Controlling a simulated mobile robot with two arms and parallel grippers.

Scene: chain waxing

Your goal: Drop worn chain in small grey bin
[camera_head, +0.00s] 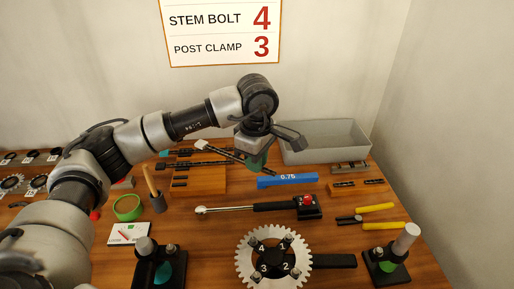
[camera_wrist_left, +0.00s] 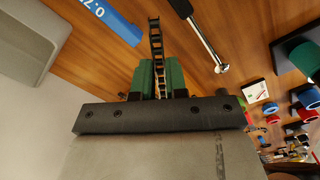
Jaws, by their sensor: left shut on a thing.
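My left gripper (camera_head: 258,160) is above the back of the bench, left of the grey bin. In the left wrist view its green fingers (camera_wrist_left: 160,78) are shut on a dark link chain (camera_wrist_left: 156,42), which runs between them and sticks out beyond the tips. In the head view the gripper partly hides the chain. The grey bin (camera_head: 328,156) stands at the back right of the bench against the wall. It is open at the top, and its side also shows in the left wrist view (camera_wrist_left: 30,45). My right gripper is not in view.
A blue gauge (camera_head: 288,180) marked 0.75 lies in front of the bin. A ratchet tool (camera_head: 262,207), yellow-handled pliers (camera_head: 372,216) and a chainring (camera_head: 272,258) lie nearer. A wooden rack (camera_head: 205,180) with dark chain pieces stands to the left.

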